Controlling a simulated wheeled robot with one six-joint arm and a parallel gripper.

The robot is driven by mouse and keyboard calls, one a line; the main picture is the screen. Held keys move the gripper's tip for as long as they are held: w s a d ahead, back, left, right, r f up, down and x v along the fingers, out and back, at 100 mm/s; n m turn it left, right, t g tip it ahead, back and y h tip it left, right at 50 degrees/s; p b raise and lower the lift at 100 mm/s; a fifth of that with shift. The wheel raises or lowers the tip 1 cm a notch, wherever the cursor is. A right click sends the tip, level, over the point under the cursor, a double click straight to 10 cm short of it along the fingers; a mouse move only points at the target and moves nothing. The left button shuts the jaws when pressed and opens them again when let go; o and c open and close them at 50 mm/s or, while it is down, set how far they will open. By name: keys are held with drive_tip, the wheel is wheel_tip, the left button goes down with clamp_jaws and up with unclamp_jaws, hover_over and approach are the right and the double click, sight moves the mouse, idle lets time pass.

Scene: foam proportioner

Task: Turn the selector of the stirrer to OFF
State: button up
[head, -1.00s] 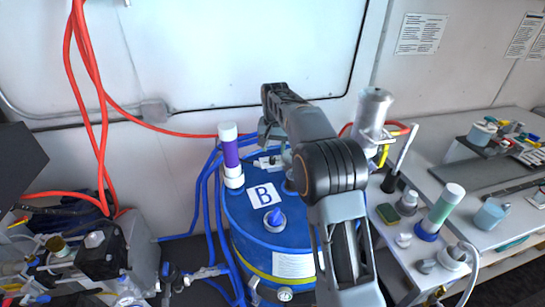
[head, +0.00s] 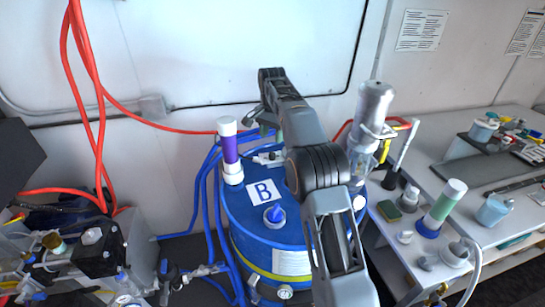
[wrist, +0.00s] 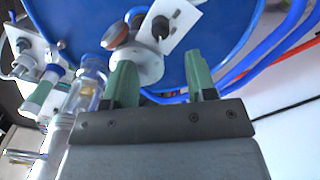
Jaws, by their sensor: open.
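The blue drum (head: 245,215) marked B stands in the middle of the head view. My gripper (head: 266,132) is above the back of its lid, partly hidden by my arm. In the wrist view my gripper (wrist: 160,85) has two green fingers spread apart with nothing between them. Beyond the fingertips, a white plate with a black knob (wrist: 160,28) stands over the blue lid; it looks like the stirrer's selector, but I cannot read any marking. A round grey-white fitting (wrist: 146,62) lies just beside the left finger. In the head view the stirrer is mostly hidden behind my arm.
A purple and white cylinder (head: 230,150) stands at the lid's left edge. Blue hoses (wrist: 280,50) run close to the right finger. A clear cylinder (wrist: 92,78) is left of the gripper. A silver canister (head: 373,105) stands right of my arm.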

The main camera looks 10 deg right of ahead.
sight(272, 153)
wheel_tip(272, 153, down, 8)
drive_tip(key=shift+f, duration=0.1)
idle(0.4)
drive_tip(key=shift+c, duration=0.4)
drive_tip(key=c, duration=0.8)
drive_tip(key=shift+c, duration=0.2)
